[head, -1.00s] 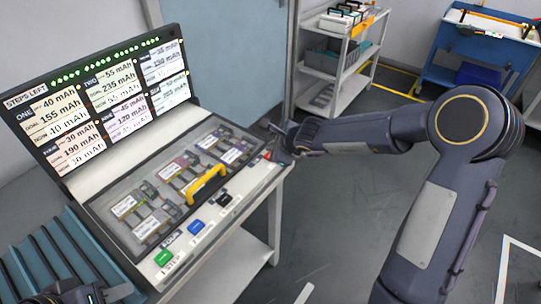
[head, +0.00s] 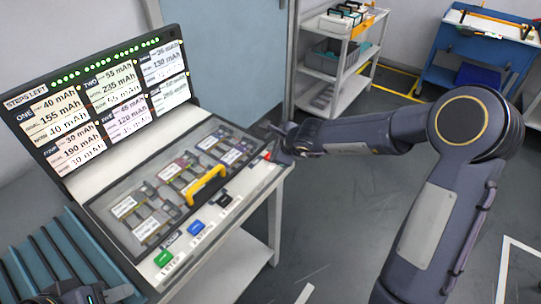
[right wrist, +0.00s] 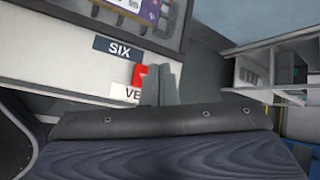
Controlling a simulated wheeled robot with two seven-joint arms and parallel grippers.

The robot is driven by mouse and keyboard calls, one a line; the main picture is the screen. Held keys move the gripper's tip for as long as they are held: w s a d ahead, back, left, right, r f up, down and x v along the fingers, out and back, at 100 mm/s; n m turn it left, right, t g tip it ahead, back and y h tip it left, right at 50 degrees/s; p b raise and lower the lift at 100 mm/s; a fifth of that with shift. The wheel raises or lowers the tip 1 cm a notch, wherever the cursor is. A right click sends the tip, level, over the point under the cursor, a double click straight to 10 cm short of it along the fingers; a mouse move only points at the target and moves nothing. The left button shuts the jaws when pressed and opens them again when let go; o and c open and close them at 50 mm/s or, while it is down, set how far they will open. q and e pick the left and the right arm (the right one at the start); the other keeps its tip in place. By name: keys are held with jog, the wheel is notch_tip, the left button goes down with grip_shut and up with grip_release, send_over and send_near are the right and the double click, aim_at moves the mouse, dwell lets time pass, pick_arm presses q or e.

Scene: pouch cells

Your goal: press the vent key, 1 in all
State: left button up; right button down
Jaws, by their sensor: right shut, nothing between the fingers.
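The red vent key (head: 266,156) sits at the right end of the sloped console's front strip in the head view. In the right wrist view the vent key (right wrist: 138,76) shows red above a white label reading "VE", the rest hidden by my fingers. My right gripper (head: 275,151) is shut and empty, right beside the key. Its fingers (right wrist: 164,84) overlap the key's right side in the wrist view; I cannot tell whether they touch it. My left gripper (head: 92,296) is at the lower left edge, partly cut off, its jaws unclear.
The console has a lit display (head: 105,100), a clear cover with a yellow handle (head: 207,184) over several cells, and green (head: 163,258), blue (head: 195,228) and black (head: 226,200) keys. A shelf cart (head: 335,60) and a blue bench (head: 470,50) stand behind. Floor to the right is open.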

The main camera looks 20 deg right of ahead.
jog(key=shift+f, duration=0.15)
dwell(0.5)
jog(key=shift+f, duration=0.3)
jog(key=shift+f+b, duration=0.45)
jog(key=shift+b, duration=0.1)
dwell(0.5)
jog(key=shift+r, duration=0.1)
jog(key=shift+r+p, duration=0.75)
jog(key=shift+p, duration=0.25)
notch_tip(320, 180, up, 5)
jog(key=p, duration=0.5)
jog(key=shift+r+p, duration=0.1)
jog(key=shift+p, duration=0.2)
